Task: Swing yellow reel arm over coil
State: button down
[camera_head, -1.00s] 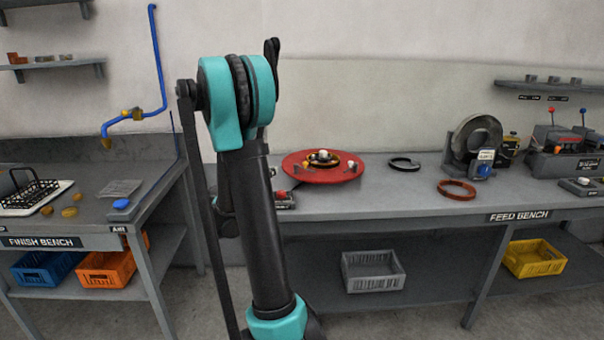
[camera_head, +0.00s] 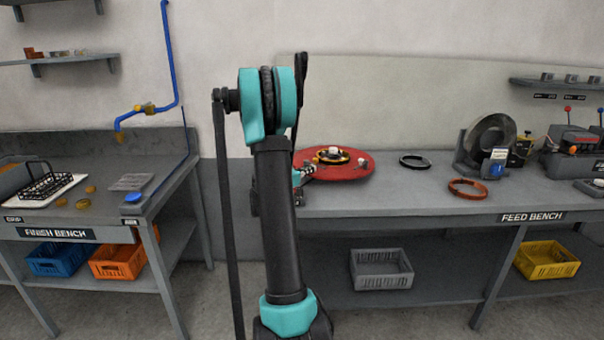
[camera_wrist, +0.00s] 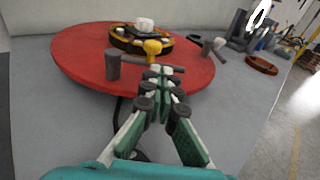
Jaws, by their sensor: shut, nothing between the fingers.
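A round red disc (camera_head: 355,172) lies on the feed bench, and it fills the upper part of the wrist view (camera_wrist: 85,62). A dark and gold ring-shaped coil (camera_wrist: 125,42) with a white hub (camera_wrist: 145,23) sits at its middle. A yellow rounded piece (camera_wrist: 152,47), which looks like part of the reel arm, stands at the coil's near edge. Dark posts stand on the disc, one at left (camera_wrist: 113,66). My gripper (camera_wrist: 160,76) is shut and empty, its tips over the disc's near edge, just below the yellow piece in the picture. Whether they touch anything is unclear.
A black ring (camera_head: 414,160) and a copper ring (camera_head: 467,188) lie to the right on the feed bench. Beyond stand a large dark coil on a stand (camera_head: 487,143) and a lever machine (camera_head: 572,150). Bare bench (camera_head: 400,205) lies in front of the disc.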

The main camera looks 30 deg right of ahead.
jog(key=shift+x, duration=0.85)
